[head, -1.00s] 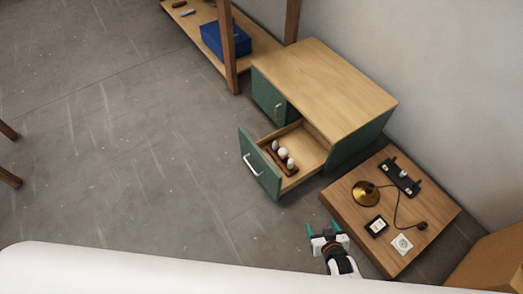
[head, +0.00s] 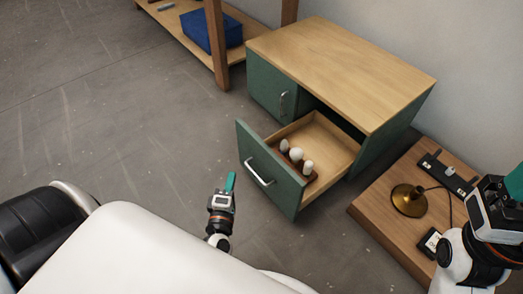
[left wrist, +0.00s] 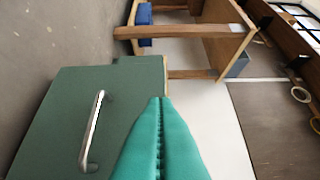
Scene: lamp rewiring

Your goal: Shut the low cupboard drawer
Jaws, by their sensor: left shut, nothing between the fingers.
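The low cupboard's drawer (head: 275,172) stands pulled out in the head view, with a green front and a silver handle (head: 258,172). A dark red holder (head: 312,178) with several white bulbs lies inside it. My left gripper (head: 231,182) is shut and empty, apart from the drawer front, to its left and lower in the picture. In the left wrist view its teal fingers (left wrist: 161,135) are together, and a green panel with a silver handle (left wrist: 92,130) is beside them. My right gripper (head: 502,200) is at the right edge, partly cut off; its opening is unclear.
The cupboard (head: 345,65) has a green door (head: 270,90) beside the drawer. A low wooden table (head: 385,215) at right holds a brass lamp base (head: 408,199) and small parts. A wooden shelf with a blue box (head: 205,30) stands behind. Floor to the left is clear.

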